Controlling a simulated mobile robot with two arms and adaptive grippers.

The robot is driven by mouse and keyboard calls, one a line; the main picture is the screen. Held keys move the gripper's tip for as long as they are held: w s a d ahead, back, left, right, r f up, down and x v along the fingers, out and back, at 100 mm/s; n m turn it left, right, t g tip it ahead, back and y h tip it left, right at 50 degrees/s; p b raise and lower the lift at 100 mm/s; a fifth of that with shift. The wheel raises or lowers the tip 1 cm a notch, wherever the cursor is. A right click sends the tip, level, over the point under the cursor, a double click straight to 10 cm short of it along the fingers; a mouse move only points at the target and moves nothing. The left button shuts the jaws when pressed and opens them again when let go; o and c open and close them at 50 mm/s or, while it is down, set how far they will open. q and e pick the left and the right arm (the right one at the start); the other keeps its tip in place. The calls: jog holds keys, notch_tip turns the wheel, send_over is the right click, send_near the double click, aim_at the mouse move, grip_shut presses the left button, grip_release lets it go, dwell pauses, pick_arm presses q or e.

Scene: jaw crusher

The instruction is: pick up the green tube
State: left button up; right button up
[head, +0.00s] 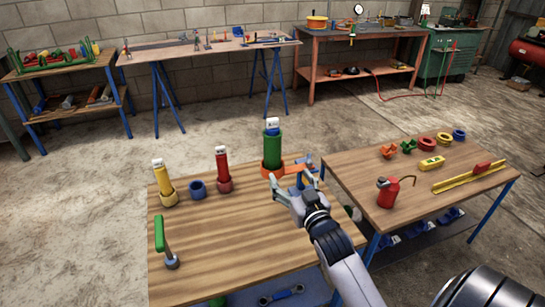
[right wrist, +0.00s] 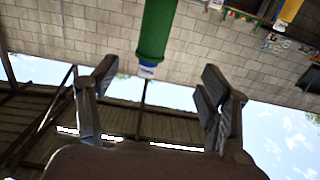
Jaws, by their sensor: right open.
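The green tube (head: 272,143) stands upright on the near wooden table, with a white and blue top. Its lower end sits in a wider green and red-brown holder (head: 272,166). My right gripper (head: 293,178) is just right of and in front of the holder, open and empty. An orange part shows beside the holder, close to the fingers. In the right wrist view the picture is upside down, and the green tube (right wrist: 157,30) hangs from the top edge. Its capped end lies between and beyond the two spread fingers of the right gripper (right wrist: 157,85), apart from both. My left gripper is not in view.
The table's front middle is clear.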

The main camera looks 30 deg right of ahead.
aim_at(276, 147)
jog(key=x, duration=0.7)
jog(key=r+x, duration=0.1)
jog(key=x, duration=0.3)
jog(key=shift+d+p, duration=0.2)
jog(key=shift+p, duration=0.1)
jog(key=shift+d+x, duration=0.2)
jog(key=shift+x, duration=1.4)
jog(key=shift+d+x, duration=0.2)
jog(key=shift+x, duration=1.35)
jog(key=shift+s+f, duration=0.15)
jog(key=shift+c, duration=0.2)
jog(key=c, duration=1.4)
jog(key=shift+c, duration=0.3)
